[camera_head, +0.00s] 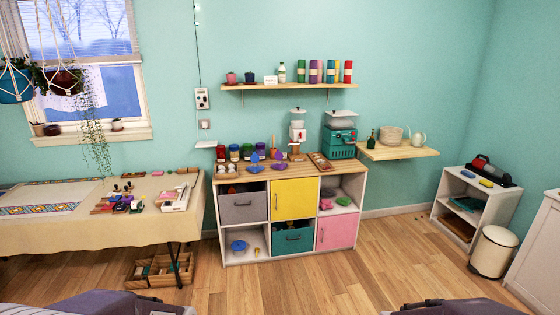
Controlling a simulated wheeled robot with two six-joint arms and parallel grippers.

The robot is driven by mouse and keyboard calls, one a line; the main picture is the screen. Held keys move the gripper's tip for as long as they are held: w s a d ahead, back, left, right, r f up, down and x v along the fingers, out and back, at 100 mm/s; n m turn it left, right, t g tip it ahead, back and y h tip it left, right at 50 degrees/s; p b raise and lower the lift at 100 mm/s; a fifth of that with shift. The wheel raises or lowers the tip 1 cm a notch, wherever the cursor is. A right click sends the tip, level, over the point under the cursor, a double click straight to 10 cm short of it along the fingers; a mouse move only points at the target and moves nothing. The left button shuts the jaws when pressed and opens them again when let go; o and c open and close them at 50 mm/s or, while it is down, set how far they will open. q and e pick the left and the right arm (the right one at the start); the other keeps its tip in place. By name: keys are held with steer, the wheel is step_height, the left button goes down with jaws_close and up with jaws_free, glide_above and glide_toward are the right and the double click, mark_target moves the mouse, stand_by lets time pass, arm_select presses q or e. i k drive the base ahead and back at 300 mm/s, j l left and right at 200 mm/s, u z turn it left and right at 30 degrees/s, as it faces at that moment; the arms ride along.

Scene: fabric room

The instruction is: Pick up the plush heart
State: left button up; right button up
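I cannot make out a plush heart for sure anywhere in this view. A small pink item (326,204) lies in the open upper right compartment of the cube shelf (262,245), beside a green item (344,201); it is too small to tell what it is. Small pink items also lie among the things on the cloth-covered table at left. Parts of my two arms show at the bottom edge, left and right. Neither of my grippers shows.
The cube shelf stands against the back wall with jars and machines on top. A cloth-covered table (60,235) stands at left, with wooden crates (158,271) beneath. A white shelf (476,205) and bin (494,251) are at right. The wooden floor (390,260) between is clear.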

mark_target(254, 168)
steer(key=i, duration=3.4)
steer(key=i+u, duration=0.25)
steer(key=i+l+u, duration=0.25)
steer(key=i, duration=0.2)
